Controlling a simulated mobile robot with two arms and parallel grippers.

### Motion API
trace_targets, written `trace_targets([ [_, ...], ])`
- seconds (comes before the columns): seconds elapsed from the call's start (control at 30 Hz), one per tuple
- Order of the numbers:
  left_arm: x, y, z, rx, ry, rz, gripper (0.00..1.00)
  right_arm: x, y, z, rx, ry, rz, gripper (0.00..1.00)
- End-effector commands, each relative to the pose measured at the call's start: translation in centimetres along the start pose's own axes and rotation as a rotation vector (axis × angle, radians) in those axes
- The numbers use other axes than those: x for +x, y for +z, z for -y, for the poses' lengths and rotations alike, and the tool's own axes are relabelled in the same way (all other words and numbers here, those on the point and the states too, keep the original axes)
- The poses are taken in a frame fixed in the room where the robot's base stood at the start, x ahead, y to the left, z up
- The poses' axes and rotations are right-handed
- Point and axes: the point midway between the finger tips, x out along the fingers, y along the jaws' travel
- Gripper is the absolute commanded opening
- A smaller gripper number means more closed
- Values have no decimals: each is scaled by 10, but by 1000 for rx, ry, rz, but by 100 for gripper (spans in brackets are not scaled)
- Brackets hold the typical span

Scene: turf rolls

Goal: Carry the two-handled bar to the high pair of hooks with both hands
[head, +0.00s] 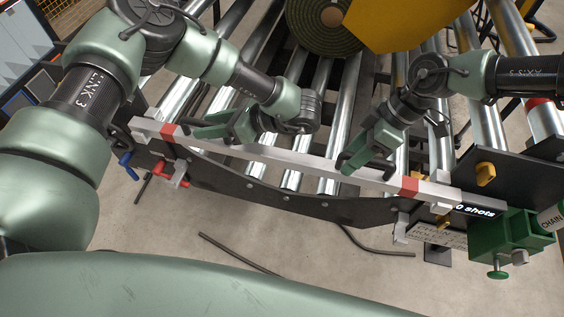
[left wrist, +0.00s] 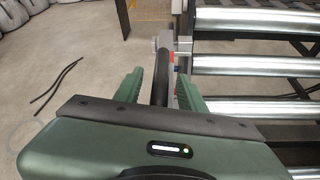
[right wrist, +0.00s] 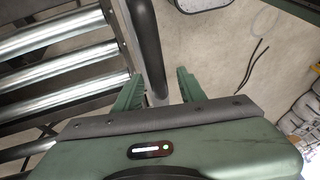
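The two-handled bar (head: 290,160) is long and pale grey with a red band near each end. It lies slightly tilted in the head view, along the front of the roller frame. My left gripper (head: 215,125) is at its left part; in the left wrist view a dark handle (left wrist: 162,80) stands between the open fingers. A pale hook (head: 180,175) and another (head: 401,228) show below the bar; I cannot tell which pair is high.
Steel rollers (head: 320,100) lie behind the bar, with a turf roll (head: 325,25) at the back. A dark curved plate (head: 270,190) runs below the bar. A green box (head: 515,235) is at the right. Loose black strips (head: 235,252) lie on the floor.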

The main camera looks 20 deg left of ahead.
Motion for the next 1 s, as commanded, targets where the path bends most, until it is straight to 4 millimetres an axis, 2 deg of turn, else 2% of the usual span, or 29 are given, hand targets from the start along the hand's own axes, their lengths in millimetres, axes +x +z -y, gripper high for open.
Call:
trace_targets([
  [0.33,-4,1,0,-1,1,3,40,-1,2,0,2,0,3,40],
  [0.7,-61,1,1,-3,-2,3,40,0,2,0,2,0,4,40],
  [0.87,-73,1,0,-1,0,2,40,-2,2,0,2,0,4,40],
  [1.0,-75,1,0,-1,2,2,40,-18,2,-1,2,4,2,40],
])
